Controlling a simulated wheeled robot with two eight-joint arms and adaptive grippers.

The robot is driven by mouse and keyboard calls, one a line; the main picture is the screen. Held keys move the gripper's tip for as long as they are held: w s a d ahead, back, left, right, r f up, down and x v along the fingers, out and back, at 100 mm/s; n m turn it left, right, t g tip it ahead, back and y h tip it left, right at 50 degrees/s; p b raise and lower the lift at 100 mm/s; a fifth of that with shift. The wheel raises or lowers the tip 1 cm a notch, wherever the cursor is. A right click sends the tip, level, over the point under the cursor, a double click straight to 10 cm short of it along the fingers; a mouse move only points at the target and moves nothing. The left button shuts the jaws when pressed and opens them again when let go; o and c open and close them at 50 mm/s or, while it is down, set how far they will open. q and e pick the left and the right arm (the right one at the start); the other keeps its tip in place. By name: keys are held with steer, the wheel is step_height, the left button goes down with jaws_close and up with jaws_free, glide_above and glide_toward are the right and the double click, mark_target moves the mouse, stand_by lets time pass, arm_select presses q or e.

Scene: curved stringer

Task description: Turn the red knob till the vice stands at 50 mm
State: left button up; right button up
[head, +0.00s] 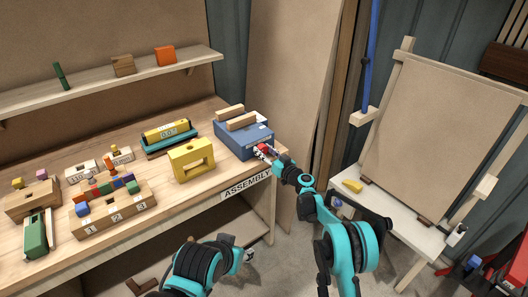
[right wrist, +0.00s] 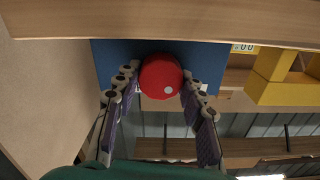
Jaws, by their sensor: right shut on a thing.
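The blue vice (head: 243,140) stands on the bench near its right end, with two pale wooden bars on top, close together with a narrow gap. The red knob (head: 263,148) is on the vice's front right side, partly covered by my fingers. My right gripper (head: 269,153) is shut on it. In the right wrist view the round red knob (right wrist: 160,77), with a white dot at lower right, sits between both fingers, against the blue vice body (right wrist: 112,60). My left gripper (head: 248,256) is low in front of the bench, away from the vice; its finger opening is too small to tell.
A yellow block with a window (head: 191,160) stands left of the vice. Behind it is a teal and yellow piece (head: 167,136) with a small numeric display, not fully legible. Several blocks and wooden holders fill the bench's left. An easel (head: 440,130) stands at right.

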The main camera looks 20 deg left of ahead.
steer(key=m, duration=0.5)
steer(key=shift+b, duration=0.4)
steer(key=m, duration=0.4)
steer(key=shift+w+m+b, duration=0.1)
steer(key=shift+m+b, duration=0.2)
steer(key=m, duration=0.4)
steer(key=shift+d+f, duration=0.1)
steer(key=shift+f, duration=0.05)
steer(key=m, duration=0.5)
steer(key=shift+b, duration=0.35)
steer(key=shift+m, duration=0.3)
steer(key=o, duration=1.2)
steer(key=shift+c, duration=0.2)
steer(key=shift+f, duration=0.1)
